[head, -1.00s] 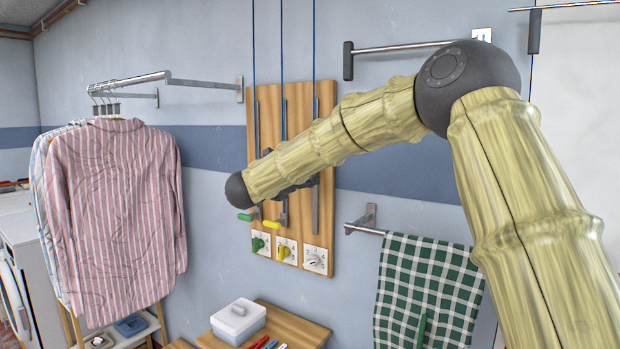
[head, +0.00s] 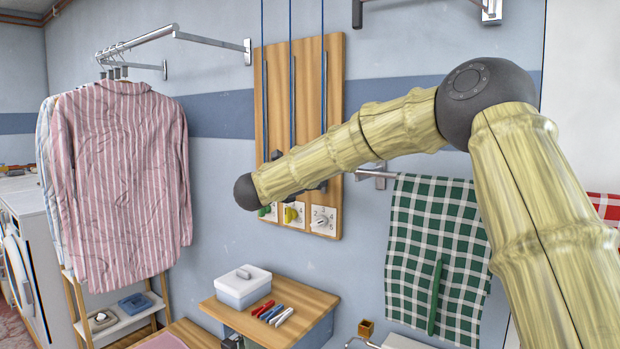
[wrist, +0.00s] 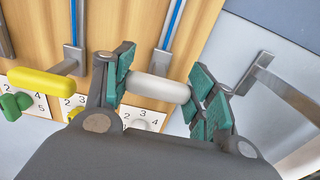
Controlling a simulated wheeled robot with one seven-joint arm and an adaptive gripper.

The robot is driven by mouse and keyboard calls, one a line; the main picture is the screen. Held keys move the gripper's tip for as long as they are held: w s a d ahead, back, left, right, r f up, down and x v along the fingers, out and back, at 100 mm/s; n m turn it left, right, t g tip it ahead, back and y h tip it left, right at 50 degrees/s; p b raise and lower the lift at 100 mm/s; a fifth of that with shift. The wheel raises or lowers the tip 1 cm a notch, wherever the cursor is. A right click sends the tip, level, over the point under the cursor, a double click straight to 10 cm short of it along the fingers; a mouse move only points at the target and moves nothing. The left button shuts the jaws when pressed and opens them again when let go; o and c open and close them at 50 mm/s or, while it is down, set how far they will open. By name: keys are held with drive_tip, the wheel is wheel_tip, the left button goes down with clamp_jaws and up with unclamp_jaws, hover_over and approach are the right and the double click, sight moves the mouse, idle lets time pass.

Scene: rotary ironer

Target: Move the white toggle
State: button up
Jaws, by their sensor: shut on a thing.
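The white toggle (wrist: 158,88) is a rounded white bar in the middle of the wrist view, lying between the green pads of my gripper (wrist: 163,92). My gripper is shut on it, with a pad at each end of the bar. Behind it is the wooden panel (wrist: 115,60) with its metal slides. In the head view the panel (head: 334,80) hangs on the wall, and my arm covers the toggle and most of my gripper.
A yellow handle (wrist: 42,81) is left of my gripper. Dials with a green knob (head: 266,211), a yellow knob (head: 291,215) and a white knob (head: 322,221) sit along the panel's bottom. A wall rail (wrist: 285,92) with a checked towel (head: 437,240) is to the right.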

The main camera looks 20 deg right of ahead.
drive_tip(key=shift+f+b, duration=1.05)
drive_tip(key=shift+f, duration=0.75)
drive_tip(key=o, duration=1.5)
drive_tip(key=shift+s, duration=0.1)
drive_tip(key=shift+c, duration=0.2)
drive_tip(key=shift+r, duration=0.15)
drive_tip(key=shift+r, duration=0.1)
drive_tip(key=v, duration=1.2)
